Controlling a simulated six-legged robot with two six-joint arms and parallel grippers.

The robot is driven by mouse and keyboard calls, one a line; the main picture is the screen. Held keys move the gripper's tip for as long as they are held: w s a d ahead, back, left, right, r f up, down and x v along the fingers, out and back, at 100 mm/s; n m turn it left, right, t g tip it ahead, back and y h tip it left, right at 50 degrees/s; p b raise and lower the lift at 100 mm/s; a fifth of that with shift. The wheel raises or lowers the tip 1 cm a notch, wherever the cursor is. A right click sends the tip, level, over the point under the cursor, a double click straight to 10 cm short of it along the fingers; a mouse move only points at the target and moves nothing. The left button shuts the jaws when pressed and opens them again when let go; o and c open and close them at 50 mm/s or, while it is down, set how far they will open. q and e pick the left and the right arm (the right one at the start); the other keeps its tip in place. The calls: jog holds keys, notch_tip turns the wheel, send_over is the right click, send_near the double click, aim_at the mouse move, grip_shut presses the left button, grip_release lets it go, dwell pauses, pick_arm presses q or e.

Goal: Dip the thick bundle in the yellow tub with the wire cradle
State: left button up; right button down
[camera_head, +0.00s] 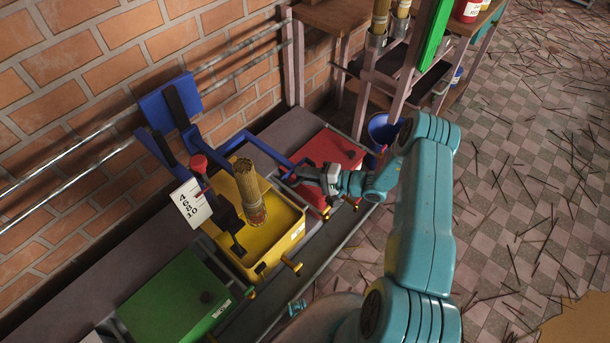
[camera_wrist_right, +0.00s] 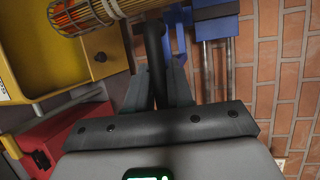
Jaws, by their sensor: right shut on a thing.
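The yellow tub (camera_head: 283,251) stands on the bench by the brick wall; its wall shows at the left of the wrist view (camera_wrist_right: 25,75). The thick tan bundle (camera_head: 247,182) stands tilted over it, red end down. I cannot tell whether the tip touches the tub floor. A blue lever (camera_head: 268,152) runs from the blue frame beside the bundle toward my right gripper (camera_head: 318,179). That gripper is shut on a dark handle (camera_wrist_right: 155,50). My left gripper is not in view.
A red tub (camera_head: 330,152) lies behind the gripper and a green tub (camera_head: 172,296) at the front left. A numbered white card (camera_head: 190,203) hangs beside the blue frame (camera_head: 168,103). A rack with more bundles stands at the back. Sticks litter the checkered floor.

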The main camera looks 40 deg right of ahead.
jog(key=c, duration=1.1)
grip_release()
jog(key=v, duration=1.6)
jog(key=shift+s, duration=0.2)
jog(key=shift+r, duration=0.15)
